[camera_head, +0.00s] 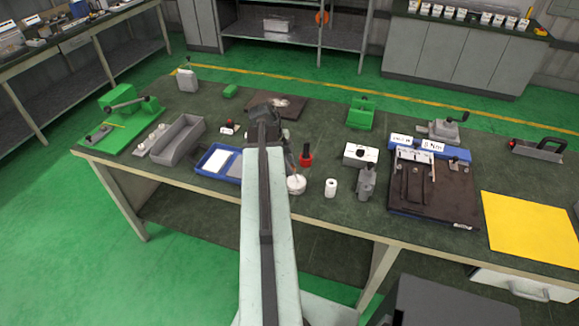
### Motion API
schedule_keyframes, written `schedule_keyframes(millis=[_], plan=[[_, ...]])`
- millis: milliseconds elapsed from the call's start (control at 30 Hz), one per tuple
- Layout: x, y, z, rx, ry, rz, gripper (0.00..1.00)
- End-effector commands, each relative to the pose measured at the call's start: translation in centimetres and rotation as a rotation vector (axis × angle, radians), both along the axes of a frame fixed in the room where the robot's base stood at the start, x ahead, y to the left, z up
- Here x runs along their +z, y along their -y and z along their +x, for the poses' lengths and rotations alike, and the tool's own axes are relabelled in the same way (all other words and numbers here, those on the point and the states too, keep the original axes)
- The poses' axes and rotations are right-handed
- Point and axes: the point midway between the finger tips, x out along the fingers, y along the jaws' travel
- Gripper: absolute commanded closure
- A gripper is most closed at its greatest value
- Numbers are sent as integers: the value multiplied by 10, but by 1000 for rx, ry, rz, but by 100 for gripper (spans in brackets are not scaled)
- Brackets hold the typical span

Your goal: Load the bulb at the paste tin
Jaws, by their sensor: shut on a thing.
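My arm reaches out over the bench, and my gripper (288,158) points down near the bench's front middle. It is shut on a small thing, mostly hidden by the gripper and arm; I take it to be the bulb. A small round white tin (297,186), which looks like the paste tin, stands directly below my gripper. A thin part reaches down to the tin's top, but I cannot tell whether it touches. My arm covers part of the tin's left side.
A red, black-topped object (306,158) stands close behind the tin, and a white roll (331,187) to its right. A blue tray (206,168) lies left of my arm. Farther right are a grey fixture (366,184), a dark board (450,205) and a yellow sheet (530,230).

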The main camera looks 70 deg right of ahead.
Motion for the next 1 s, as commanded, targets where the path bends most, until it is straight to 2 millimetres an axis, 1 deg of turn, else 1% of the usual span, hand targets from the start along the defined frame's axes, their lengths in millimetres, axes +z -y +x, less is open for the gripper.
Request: schedule_keyframes(millis=[500, 567, 1000], plan=[[1, -1, 0, -1, 1, 3, 100], [5, -1, 0, 0, 1, 2, 100], [48, 0, 0, 0, 1, 1, 100]])
